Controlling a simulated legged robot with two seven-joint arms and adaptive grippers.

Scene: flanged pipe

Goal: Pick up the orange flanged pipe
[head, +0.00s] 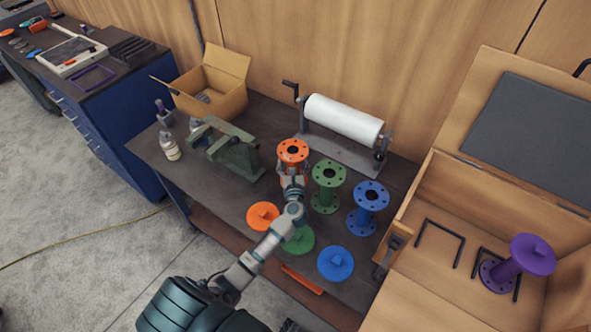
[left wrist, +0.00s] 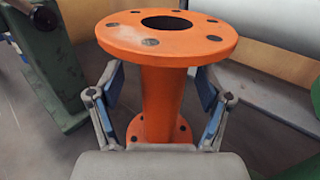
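The orange flanged pipe (head: 292,151) stands upright on the dark workbench, its round top flange with bolt holes facing up. In the left wrist view the orange flanged pipe (left wrist: 163,95) fills the middle. My left gripper (head: 292,180) is at the near side of the pipe, below its top flange. In the left wrist view my left gripper (left wrist: 161,80) is open, with one blue-padded finger on each side of the pipe's shaft. Gaps show between both pads and the shaft. My right gripper is not in view.
A green flanged pipe (head: 327,187) and a blue one (head: 366,207) stand to the right. Orange (head: 263,216), green (head: 300,240) and blue (head: 335,263) discs lie in front. A paper roll (head: 344,119) is behind, a green vise (head: 236,152) left. A purple flanged pipe (head: 520,260) lies in a wooden crate.

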